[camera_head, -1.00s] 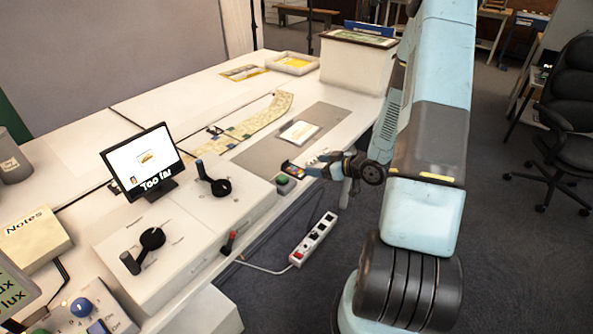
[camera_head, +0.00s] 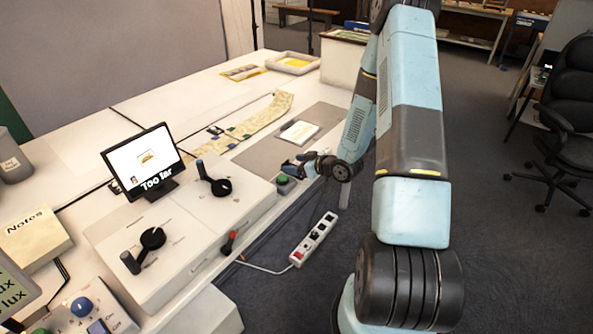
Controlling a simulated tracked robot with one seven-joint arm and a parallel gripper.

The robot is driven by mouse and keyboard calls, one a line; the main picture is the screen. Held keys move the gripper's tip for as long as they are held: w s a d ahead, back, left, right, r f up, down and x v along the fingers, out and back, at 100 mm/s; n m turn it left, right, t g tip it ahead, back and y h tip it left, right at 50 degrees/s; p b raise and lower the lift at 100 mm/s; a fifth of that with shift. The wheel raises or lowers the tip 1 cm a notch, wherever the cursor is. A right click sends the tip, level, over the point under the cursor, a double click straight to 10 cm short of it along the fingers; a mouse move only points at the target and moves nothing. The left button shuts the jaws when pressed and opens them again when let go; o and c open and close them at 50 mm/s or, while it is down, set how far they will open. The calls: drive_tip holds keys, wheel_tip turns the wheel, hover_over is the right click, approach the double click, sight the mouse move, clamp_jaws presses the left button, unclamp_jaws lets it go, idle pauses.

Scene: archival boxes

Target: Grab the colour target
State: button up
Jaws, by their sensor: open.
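A small dark card with coloured patches, which looks like the colour target (camera_head: 289,168), lies near the front edge of the white table, just behind a green button. My gripper (camera_head: 298,163) is open and right at the card, covering most of it from this view. I cannot tell whether the fingers are around the card, over it or touching it. My arm reaches down to it from the right.
A grey mat (camera_head: 268,152) with a white booklet (camera_head: 299,131) lies behind the gripper. The green button (camera_head: 284,183), control boxes with black knobs (camera_head: 220,187) and a monitor (camera_head: 144,162) stand to the left.

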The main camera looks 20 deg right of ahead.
sight(286, 162)
drive_tip(key=x, duration=0.3)
drive_tip(key=shift+w+a+f, duration=0.1)
drive_tip(key=shift+w+a, duration=0.1)
drive_tip(key=shift+w, duration=0.15)
drive_tip(key=c, duration=1.1)
